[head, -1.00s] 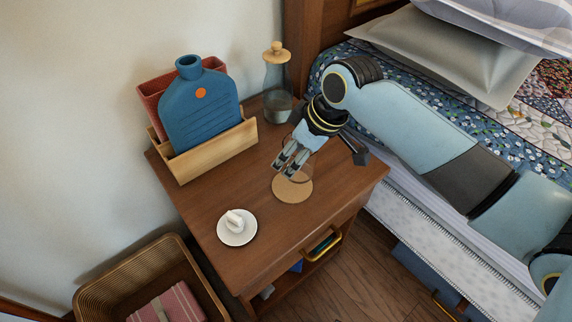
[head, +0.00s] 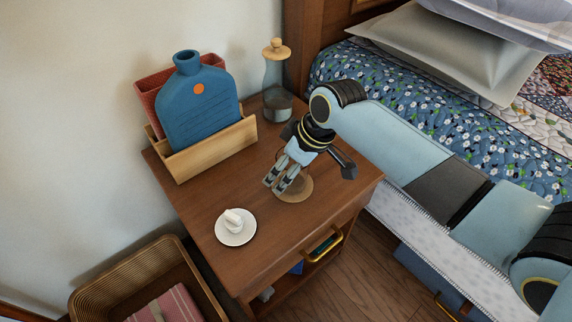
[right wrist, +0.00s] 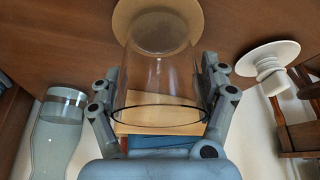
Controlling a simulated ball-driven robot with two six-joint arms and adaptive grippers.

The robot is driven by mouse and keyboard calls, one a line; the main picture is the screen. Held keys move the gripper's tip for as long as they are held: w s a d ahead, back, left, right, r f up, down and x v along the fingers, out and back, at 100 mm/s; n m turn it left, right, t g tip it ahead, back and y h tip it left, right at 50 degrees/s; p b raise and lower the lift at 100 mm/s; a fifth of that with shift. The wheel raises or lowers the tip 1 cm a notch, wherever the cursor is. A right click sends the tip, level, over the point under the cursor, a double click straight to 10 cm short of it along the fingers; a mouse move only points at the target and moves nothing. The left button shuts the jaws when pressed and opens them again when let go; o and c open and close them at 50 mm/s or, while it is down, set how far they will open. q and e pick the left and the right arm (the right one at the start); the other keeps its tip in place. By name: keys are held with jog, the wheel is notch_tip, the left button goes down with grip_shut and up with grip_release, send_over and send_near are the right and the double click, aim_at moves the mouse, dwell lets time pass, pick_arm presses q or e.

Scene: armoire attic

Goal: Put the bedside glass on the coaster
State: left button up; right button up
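The clear bedside glass (right wrist: 160,85) stands out in the right wrist view, between the two fingers of my right gripper (right wrist: 161,88). The fingers appear to press on its sides. In the head view the right gripper (head: 277,187) points down over the nightstand, and the glass is faint behind the fingers. The round tan coaster (head: 297,194) lies on the nightstand under it. In the right wrist view the glass's base overlaps the coaster (right wrist: 120,22); I cannot tell whether they touch. My left gripper is not in view.
On the nightstand (head: 215,195) are a white dish (head: 235,236) with a small white piece, a stoppered carafe (head: 277,85), and a wooden holder (head: 215,150) with a blue bottle (head: 199,110). A wicker basket (head: 95,298) stands lower left; the bed is at the right.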

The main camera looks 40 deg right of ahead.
jog(key=shift+o, duration=0.8)
jog(key=p+v, duration=0.3)
jog(key=v, duration=0.9)
jog(key=shift+r+p, duration=0.15)
jog(key=shift+p, duration=0.2)
